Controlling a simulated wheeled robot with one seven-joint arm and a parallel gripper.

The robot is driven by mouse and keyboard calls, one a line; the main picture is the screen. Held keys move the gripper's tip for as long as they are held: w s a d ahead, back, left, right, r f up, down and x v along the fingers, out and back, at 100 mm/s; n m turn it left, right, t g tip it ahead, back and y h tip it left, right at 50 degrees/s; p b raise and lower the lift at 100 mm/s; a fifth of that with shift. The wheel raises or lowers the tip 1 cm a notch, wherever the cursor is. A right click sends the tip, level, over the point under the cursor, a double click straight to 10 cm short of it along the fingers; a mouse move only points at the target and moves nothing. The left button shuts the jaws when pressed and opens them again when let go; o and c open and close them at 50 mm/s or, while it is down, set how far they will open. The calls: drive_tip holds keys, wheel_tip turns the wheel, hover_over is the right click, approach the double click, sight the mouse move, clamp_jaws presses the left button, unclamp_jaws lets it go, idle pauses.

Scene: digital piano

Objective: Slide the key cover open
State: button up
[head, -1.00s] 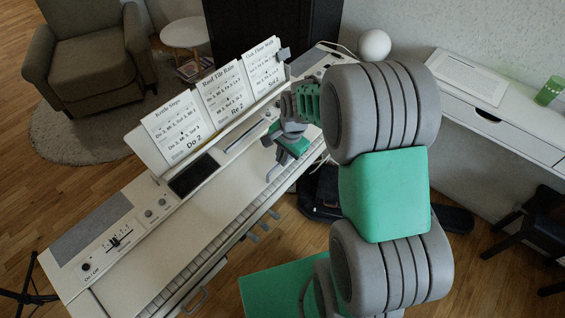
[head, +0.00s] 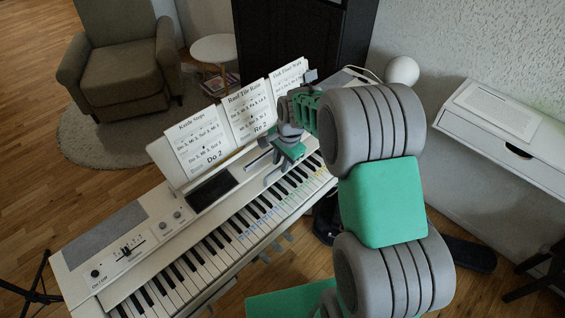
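The digital piano (head: 112,240) runs diagonally across the head view, from lower left to upper right. Its black and white keys (head: 215,246) are bare along the length that I can see. The key cover is slid back toward the music stand and only its front edge region shows above the keys, so I cannot pick it out clearly. My gripper (head: 277,172) is over the right half of the piano, at the back of the keys. Its fingers point down to the left, and my arm hides part of the piano's right end. I cannot tell the finger gap.
Music sheets (head: 203,138) stand on the piano's back. An armchair (head: 127,65) and a small round table (head: 213,48) are behind it. A white desk (head: 505,120) stands at the right. A dark stand (head: 35,285) is at lower left. Wood floor is open at far left.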

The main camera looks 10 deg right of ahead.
drive_tip(key=shift+o, duration=0.6)
drive_tip(key=shift+a, duration=0.1)
drive_tip(key=shift+r, duration=0.1)
wheel_tip(320, 180, up, 7)
drive_tip(key=s, duration=0.1)
drive_tip(key=shift+s+d+r, duration=0.15)
drive_tip(key=shift+d+r, duration=0.05)
drive_tip(key=shift+d, duration=0.2)
